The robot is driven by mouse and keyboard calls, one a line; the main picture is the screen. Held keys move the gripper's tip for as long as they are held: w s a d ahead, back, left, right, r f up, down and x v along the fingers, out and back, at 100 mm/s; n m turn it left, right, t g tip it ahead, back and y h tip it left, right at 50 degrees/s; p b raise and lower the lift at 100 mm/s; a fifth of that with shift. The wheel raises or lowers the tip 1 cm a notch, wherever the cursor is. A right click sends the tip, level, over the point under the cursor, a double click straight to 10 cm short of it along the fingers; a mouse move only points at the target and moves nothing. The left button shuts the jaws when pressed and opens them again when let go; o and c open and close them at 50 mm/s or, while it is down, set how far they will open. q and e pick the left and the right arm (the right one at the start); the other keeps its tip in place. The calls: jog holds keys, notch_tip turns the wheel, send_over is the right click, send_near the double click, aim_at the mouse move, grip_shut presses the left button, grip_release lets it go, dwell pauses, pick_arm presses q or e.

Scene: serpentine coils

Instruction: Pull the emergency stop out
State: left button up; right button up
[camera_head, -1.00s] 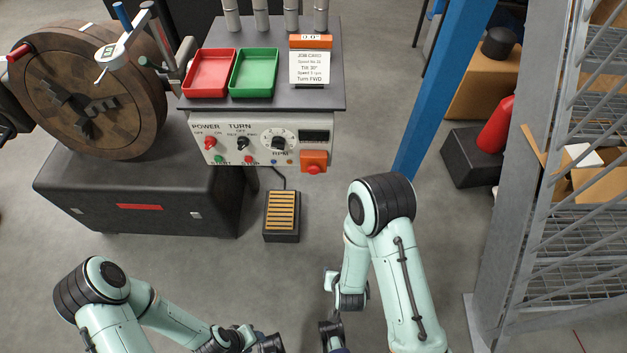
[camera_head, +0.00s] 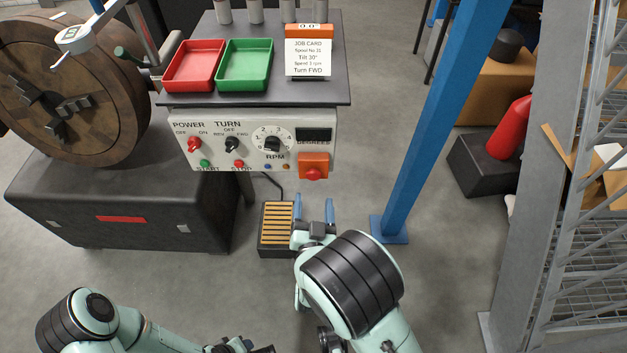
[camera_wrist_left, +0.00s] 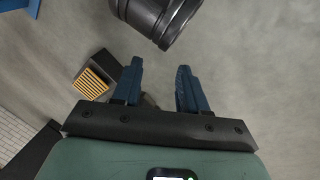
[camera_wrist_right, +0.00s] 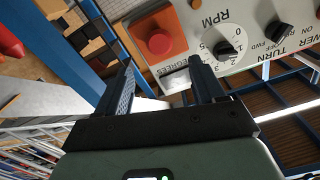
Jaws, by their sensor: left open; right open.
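The emergency stop is a red button (camera_head: 313,174) on an orange box at the lower right of the control panel (camera_head: 180,152). In the right wrist view the red button (camera_wrist_right: 160,44) shows beyond and above the gap between the fingers. My right gripper (camera_head: 314,208) is open and empty, below the button in the head view and apart from it. Its blue fingers point up toward the panel. My left gripper is low at the bottom of the head view; in the left wrist view its fingers (camera_wrist_left: 158,85) are open with nothing between them, over the floor.
The panel has a power switch (camera_head: 194,144), a turn switch (camera_head: 232,145) and an RPM dial (camera_head: 272,139). Red (camera_head: 194,66) and green trays (camera_head: 244,65) stand on top. A foot pedal (camera_head: 276,229) is on the floor. A blue post (camera_head: 430,125) stands to the right.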

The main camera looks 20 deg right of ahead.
aim_at(314, 176)
pick_arm(q)
jog(key=shift+w+a+f+b, duration=0.25)
jog(key=shift+w+f, duration=0.05)
jog(key=shift+w, duration=0.15)
jog(key=shift+w+a+f+b, duration=0.2)
jog(key=shift+w+f+b, duration=0.1)
jog(key=shift+w, duration=0.1)
pick_arm(e)
jog(key=x, duration=0.7)
jog(key=shift+w+d+f, duration=0.1)
jog(key=shift+w, duration=0.25)
grip_shut()
jog(key=shift+p+v, duration=0.4)
jog(key=shift+v, duration=0.55)
jog(key=shift+w, duration=0.1)
jog(key=shift+c, duration=1)
grip_release()
pick_arm(q)
jog(key=shift+s+d+r, duration=0.25)
jog(key=shift+s+r, duration=0.05)
jog(key=shift+s, duration=0.2)
pick_arm(e)
jog(key=shift+o, duration=1)
